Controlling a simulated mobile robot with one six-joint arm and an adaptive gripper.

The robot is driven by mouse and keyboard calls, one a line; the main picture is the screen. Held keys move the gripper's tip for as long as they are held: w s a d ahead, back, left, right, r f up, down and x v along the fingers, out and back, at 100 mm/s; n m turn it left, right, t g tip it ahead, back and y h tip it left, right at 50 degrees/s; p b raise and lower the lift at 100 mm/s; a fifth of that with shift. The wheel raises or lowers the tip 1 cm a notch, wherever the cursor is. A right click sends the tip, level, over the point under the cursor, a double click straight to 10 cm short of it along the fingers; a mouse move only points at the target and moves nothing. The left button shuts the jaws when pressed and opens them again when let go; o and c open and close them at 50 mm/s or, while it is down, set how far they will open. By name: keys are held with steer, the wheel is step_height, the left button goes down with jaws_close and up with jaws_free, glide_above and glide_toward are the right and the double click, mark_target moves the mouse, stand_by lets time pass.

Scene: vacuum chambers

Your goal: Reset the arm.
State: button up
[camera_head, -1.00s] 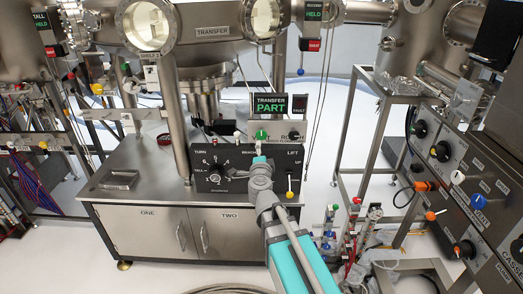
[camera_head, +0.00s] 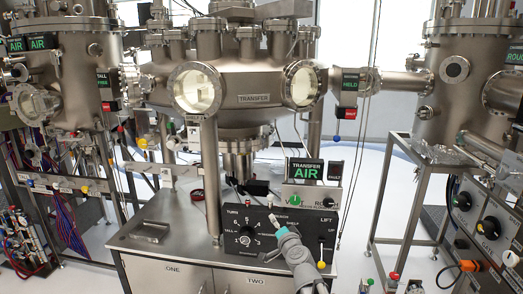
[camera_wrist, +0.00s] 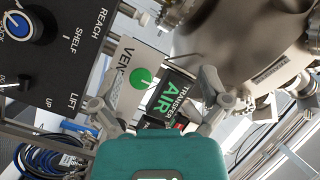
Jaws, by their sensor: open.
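My gripper (camera_head: 268,218) is in front of the black control panel (camera_head: 236,258), below and left of the green vent knob (camera_head: 294,199). In the wrist view my gripper (camera_wrist: 160,85) is open, its two grey fingers spread with nothing between them. The green vent knob (camera_wrist: 141,78) shows beyond the gap between the fingers, apart from them. The display beside it (camera_wrist: 167,97) reads TRANSFER AIR.
The panel carries a numbered dial (camera_head: 247,236) and a yellow-tipped lift lever (camera_head: 321,264). The steel transfer chamber (camera_head: 254,82) stands behind. At the right is another control panel (camera_head: 480,228) with black knobs. Open floor lies between the cabinet and the right frame.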

steer(key=s+f+n+g+y, duration=0.1)
steer(key=s+f+n+g, duration=0.75)
steer(key=f, duration=0.25)
steer(key=s+d+f+g+h, duration=0.3)
steer(key=s+d+g, duration=0.1)
steer(key=s+d, duration=0.15)
steer(key=s+d+f+g+h, duration=0.3)
steer(key=s+d+f+g, duration=0.1)
steer(key=s+d, duration=0.15)
step_height(320, 180, up, 14)
steer(key=s+p, duration=0.1)
steer(key=p, duration=1.2)
steer(key=shift+d+p, duration=0.15)
steer(key=shift+p, duration=0.15)
stand_by(1.5)
